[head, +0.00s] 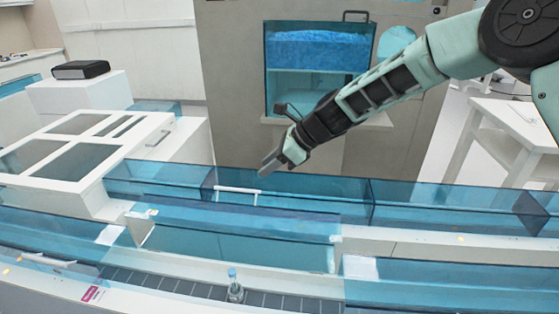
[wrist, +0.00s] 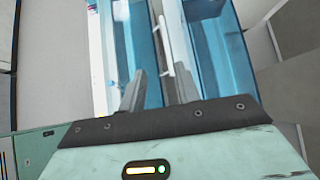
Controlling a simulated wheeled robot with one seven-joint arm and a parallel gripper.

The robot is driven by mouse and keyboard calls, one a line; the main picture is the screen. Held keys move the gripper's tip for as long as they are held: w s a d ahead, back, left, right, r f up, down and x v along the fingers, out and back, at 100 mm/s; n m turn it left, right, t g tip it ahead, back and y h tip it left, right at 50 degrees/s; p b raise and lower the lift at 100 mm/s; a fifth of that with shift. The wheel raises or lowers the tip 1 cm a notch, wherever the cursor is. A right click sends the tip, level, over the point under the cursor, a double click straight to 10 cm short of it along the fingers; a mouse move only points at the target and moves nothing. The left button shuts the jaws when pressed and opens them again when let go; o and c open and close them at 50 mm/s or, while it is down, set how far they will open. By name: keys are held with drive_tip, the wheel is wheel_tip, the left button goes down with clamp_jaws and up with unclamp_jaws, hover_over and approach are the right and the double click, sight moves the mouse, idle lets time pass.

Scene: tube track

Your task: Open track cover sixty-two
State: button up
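A clear blue track cover (head: 310,192) with a white bar handle (head: 237,189) runs along the back of the track. No number can be read on it, so I cannot tell whether it is cover sixty-two. My gripper (head: 267,169) is just above and behind this handle in the head view. In the wrist view, my gripper (wrist: 160,76) has its two fingers apart with nothing between them. The handle (wrist: 167,45) shows just beyond the fingertips, in line with the gap. The cover looks shut.
Other blue covers (head: 440,285) and a front channel with a small bottle (head: 235,286) lie nearer. A white-framed box (head: 75,150) stands at the left. A grey cabinet with a blue-windowed compartment (head: 318,60) is behind. A white table (head: 500,130) stands at the right.

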drive_tip(key=v, duration=0.3)
drive_tip(key=shift+d+r, duration=0.2)
drive_tip(key=s+d+r+n+g+h, duration=0.1)
drive_tip(key=s+d+r+n+h, duration=0.1)
drive_tip(key=s+n, duration=0.55)
drive_tip(key=s+d+r+n+g+h, duration=0.15)
drive_tip(key=s+n, duration=0.35)
drive_tip(key=s, duration=0.6)
drive_tip(key=s+d+f+n+t+h, duration=0.1)
drive_tip(key=s+d+n+h, duration=0.4)
drive_tip(key=s+d+n, duration=0.9)
drive_tip(key=s, duration=0.3)
drive_tip(key=shift+s+f, duration=0.3)
drive_tip(key=shift+s, duration=0.05)
